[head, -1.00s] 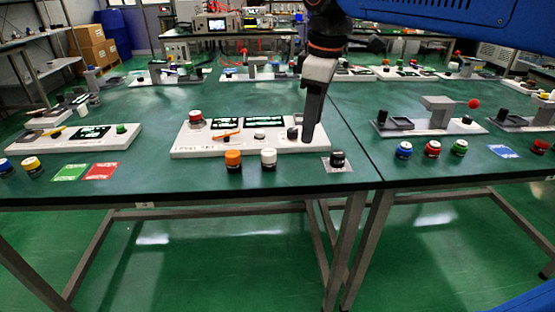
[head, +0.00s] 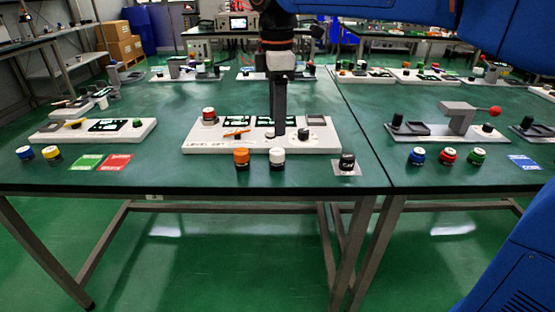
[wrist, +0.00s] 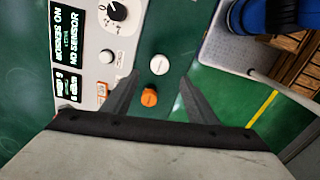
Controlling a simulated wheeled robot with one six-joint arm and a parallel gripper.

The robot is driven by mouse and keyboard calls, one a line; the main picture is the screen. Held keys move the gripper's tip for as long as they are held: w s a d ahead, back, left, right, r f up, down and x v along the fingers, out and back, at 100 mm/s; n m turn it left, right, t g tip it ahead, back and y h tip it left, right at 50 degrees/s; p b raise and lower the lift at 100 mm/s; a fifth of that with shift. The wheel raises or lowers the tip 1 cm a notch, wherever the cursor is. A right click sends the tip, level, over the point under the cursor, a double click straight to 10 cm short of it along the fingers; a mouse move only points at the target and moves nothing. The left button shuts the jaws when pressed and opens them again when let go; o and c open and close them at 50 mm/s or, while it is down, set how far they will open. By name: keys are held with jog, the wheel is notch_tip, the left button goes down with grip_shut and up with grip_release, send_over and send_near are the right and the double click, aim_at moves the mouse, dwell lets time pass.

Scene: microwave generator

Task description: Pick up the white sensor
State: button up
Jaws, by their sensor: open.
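The white sensor (head: 277,156) is a small round white-topped cylinder standing upright on the green table, in front of the white panel. In the wrist view the white sensor (wrist: 159,64) shows from above, just beyond the fingertips and between their lines. My gripper (head: 278,133) points down over the panel, behind the sensor in the head view. Its two fingers (wrist: 158,82) are apart with nothing held. The orange sensor (head: 241,157) stands left of the white one. In the wrist view the orange sensor (wrist: 149,97) lies between the fingers.
The white panel (head: 196,139) has displays, a knob (wrist: 117,11) and a red button (head: 209,114). A black sensor (head: 347,161) stands on a pale card to the right. Green and red cards (head: 115,162) lie left. The table's front edge is close to the sensors.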

aim_at(277, 151)
notch_tip(277, 151, down, 11)
jog(key=shift+f, duration=0.15)
jog(key=c, duration=1.2)
